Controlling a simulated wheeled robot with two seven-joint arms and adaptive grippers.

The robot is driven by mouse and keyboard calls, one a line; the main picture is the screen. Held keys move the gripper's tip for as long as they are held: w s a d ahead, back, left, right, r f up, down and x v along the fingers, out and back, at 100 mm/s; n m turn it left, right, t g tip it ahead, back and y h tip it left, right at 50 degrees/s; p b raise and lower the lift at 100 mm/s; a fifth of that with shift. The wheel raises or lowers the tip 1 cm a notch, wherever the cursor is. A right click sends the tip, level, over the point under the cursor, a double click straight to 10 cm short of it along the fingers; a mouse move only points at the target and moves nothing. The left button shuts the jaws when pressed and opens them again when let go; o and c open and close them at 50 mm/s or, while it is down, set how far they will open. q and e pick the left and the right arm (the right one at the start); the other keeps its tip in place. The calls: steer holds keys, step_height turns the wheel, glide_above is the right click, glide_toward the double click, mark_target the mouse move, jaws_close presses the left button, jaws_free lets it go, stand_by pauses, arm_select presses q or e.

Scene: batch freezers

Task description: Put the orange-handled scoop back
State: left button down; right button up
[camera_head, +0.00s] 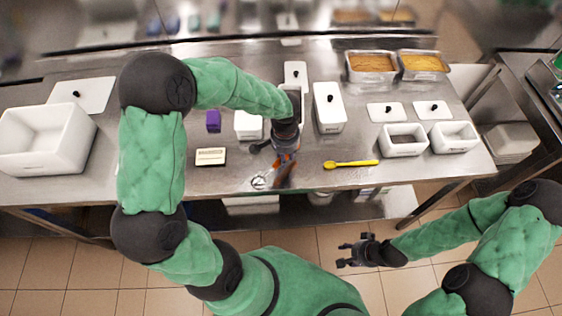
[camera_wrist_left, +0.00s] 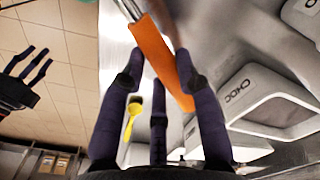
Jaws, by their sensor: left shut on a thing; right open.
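The orange-handled scoop is at my left gripper (camera_head: 284,152) near the front edge of the steel table (camera_head: 220,178). In the left wrist view its orange handle (camera_wrist_left: 160,60) runs between the dark fingers of my left gripper (camera_wrist_left: 157,85), which is shut on it. A metal shaft (camera_wrist_left: 129,8) continues from the handle; the scoop's far end is out of that view. In the head view the orange handle (camera_head: 287,168) is partly hidden by the gripper. My right gripper (camera_head: 355,251) is open and empty in front of the table, above the floor.
A yellow scoop (camera_head: 350,163) lies right of my left gripper. A lidded white tub (camera_head: 328,112) stands behind it. In the wrist view a white container is labelled CHOC (camera_wrist_left: 275,100). A large white bin (camera_head: 45,150) is at left; two small tubs (camera_head: 402,148) are at right.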

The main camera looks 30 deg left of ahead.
arm_select(q)
steer(key=shift+w+a+f, duration=0.1)
steer(key=shift+a+f, duration=0.45)
steer(key=shift+f, duration=0.15)
steer(key=f, duration=0.1)
steer(key=f+b, duration=0.1)
steer(key=f, duration=0.1)
steer(key=shift+a+f, duration=0.2)
steer(key=shift+f, duration=0.05)
steer(key=shift+r, duration=0.1)
steer(key=shift+f+b, duration=0.25)
steer(key=shift+b, duration=0.05)
steer(key=c, duration=0.9)
jaws_free()
steer(key=shift+r, duration=0.1)
steer(key=shift+r, duration=0.1)
